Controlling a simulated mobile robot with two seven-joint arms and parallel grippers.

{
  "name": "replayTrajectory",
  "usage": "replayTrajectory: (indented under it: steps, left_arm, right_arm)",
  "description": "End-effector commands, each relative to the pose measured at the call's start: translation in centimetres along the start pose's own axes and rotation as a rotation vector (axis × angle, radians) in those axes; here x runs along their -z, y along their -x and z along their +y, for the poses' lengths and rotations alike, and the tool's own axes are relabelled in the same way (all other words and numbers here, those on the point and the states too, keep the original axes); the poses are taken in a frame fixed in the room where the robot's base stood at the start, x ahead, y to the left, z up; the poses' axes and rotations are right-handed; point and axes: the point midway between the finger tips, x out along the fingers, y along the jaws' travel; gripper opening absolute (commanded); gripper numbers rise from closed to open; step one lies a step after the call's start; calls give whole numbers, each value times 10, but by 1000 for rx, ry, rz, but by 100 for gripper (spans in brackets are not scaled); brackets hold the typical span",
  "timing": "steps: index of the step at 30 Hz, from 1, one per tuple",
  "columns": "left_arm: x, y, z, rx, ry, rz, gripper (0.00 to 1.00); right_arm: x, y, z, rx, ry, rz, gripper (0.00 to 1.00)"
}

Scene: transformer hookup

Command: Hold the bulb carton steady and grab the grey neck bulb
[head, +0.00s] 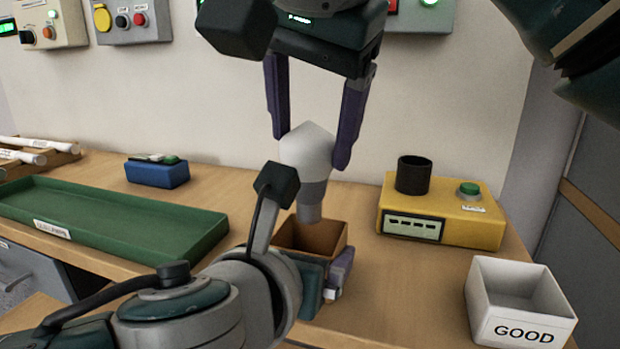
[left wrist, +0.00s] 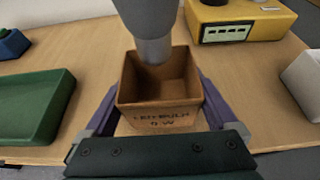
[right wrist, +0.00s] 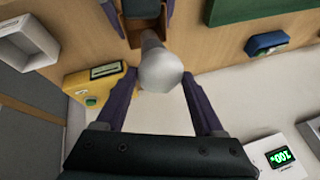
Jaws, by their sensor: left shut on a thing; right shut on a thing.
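The bulb (head: 306,152) has a white dome and a grey neck. My right gripper (head: 310,150) is shut on its dome and holds it neck down above the carton. The bulb also shows in the right wrist view (right wrist: 160,72), between the fingers. The brown bulb carton (head: 322,240) stands open on the table, and my left arm hides part of it. In the left wrist view, my left gripper (left wrist: 160,112) is shut on the carton (left wrist: 160,121), one finger at each side. The carton's visible inside looks empty; the grey neck (left wrist: 154,50) covers part of its far rim in that view.
A yellow tester (head: 440,212) with a black socket (head: 413,175) and green button stands right of the carton. A white GOOD box (head: 520,305) is at the front right. A green tray (head: 110,222) and a blue block (head: 157,174) are at the left.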

Motion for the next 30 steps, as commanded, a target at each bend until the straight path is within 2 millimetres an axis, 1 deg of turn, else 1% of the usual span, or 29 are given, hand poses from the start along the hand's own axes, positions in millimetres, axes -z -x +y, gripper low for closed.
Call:
replayTrajectory:
  steps: [1, 3, 6, 14, 15, 16, 25, 28, 30]
  left_arm:
    - [1, 0, 0, 0, 0, 1, 39]
    - [1, 0, 0, 0, 0, 1, 39]
    - [1, 0, 0, 0, 0, 1, 39]
    - [1, 0, 0, 0, 0, 1, 39]
    - [1, 0, 0, 0, 0, 1, 96]
    - [1, 0, 0, 0, 0, 1, 100]
    - [0, 2, 0, 0, 0, 0, 100]
    - [1, 8, 0, 0, 1, 0, 100]
    - [1, 16, 0, 1, 1, 0, 100]
  right_arm:
    - [4, 8, -4, 4, 0, 1, 0]
    - [7, 15, -6, 3, 1, 2, 0]
    - [10, 20, -7, 1, 0, 0, 0]
    - [10, 22, -7, 0, 0, 0, 0]
    - [10, 22, -7, 0, 0, 0, 0]
    - [10, 22, -7, 0, 0, 0, 0]
    - [10, 21, -7, 0, 0, 0, 0]
    - [10, 21, -7, 0, 0, 0, 0]
    - [10, 21, -7, 0, 0, 0, 0]
